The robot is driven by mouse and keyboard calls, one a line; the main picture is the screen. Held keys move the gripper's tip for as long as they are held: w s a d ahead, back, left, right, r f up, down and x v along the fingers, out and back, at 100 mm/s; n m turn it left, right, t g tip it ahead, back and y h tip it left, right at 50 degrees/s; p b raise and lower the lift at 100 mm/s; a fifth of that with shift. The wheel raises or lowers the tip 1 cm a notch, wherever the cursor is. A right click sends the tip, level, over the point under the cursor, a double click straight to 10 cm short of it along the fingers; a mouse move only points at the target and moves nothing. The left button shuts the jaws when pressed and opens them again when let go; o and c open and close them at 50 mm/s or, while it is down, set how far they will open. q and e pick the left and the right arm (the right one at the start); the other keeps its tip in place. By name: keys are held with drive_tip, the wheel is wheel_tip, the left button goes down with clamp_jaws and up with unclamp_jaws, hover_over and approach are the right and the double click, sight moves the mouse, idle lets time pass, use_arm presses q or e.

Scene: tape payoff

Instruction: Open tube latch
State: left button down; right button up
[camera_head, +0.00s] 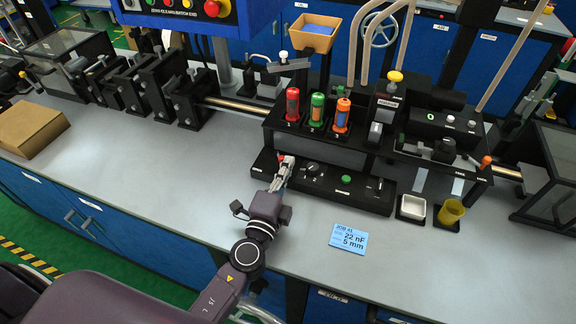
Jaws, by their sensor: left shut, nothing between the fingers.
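A black machine (322,150) on the grey bench holds three upright tubes in a row: a red tube (292,104), a green tube (316,111) and an orange tube (342,115). I cannot tell which part is the tube latch. My left gripper (285,163) is in front of the tube row, below the red tube, over the left end of the low black control panel (345,189). Its fingers are shut and empty. Whether the fingertips touch the panel cannot be told; they hide part of it. My right gripper is not in view.
A blue job card (348,239) lies on the bench in front of the panel. A cardboard box (30,128) sits at the far left.

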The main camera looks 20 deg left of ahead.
use_arm(q)
drive_tip(key=shift+s+a+m+h, duration=0.1)
drive_tip(key=shift+a+m+h, duration=0.15)
drive_tip(key=shift+h, duration=0.25)
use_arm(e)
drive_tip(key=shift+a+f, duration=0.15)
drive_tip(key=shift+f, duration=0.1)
